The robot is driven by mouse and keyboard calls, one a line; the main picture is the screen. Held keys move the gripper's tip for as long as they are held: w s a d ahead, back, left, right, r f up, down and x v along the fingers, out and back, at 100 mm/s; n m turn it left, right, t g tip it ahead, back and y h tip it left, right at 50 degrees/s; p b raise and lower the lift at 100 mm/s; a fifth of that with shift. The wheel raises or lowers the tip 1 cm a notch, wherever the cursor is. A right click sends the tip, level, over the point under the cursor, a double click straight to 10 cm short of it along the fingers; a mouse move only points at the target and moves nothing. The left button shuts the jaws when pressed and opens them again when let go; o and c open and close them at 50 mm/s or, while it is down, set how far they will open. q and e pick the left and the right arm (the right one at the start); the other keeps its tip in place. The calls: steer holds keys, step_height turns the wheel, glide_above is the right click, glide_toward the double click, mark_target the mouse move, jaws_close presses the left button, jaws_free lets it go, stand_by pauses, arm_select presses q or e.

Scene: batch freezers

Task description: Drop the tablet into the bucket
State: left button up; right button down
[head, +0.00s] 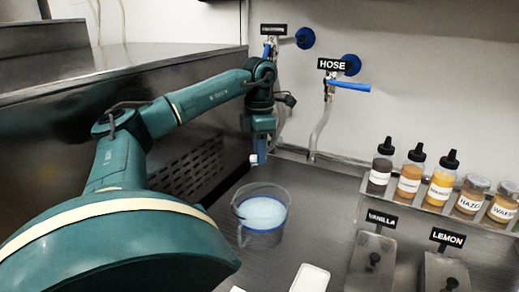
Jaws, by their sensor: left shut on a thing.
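A clear bucket (243,232) holding pale blue liquid stands on the metal counter, right of the dark machine side. My left gripper (260,158) points down above the bucket and slightly behind its rim in the picture. It is shut on a small whitish tablet (254,158), which shows at its fingertips, apart from the bucket. Most of the tablet is hidden by the fingers. My right gripper is not in view.
A hose tap with a blue handle (348,86) is on the wall behind. Sauce bottles and jars stand on a shelf (402,199) at right. Vanilla (371,257) and lemon (446,272) lidded containers are at front right. A white object (310,279) lies in front of the bucket.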

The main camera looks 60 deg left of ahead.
arm_select(q)
step_height(320, 180, down, 4)
steer(key=shift+r+b, duration=0.1)
steer(key=shift+b, duration=1.15)
steer(key=shift+f+b, duration=0.45)
steer(key=shift+f, duration=0.1)
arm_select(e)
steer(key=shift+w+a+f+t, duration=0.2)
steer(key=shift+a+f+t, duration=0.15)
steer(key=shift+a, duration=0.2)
arm_select(q)
steer(key=o, duration=1)
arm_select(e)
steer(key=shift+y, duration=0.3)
arm_select(q)
steer(key=shift+o, duration=0.2)
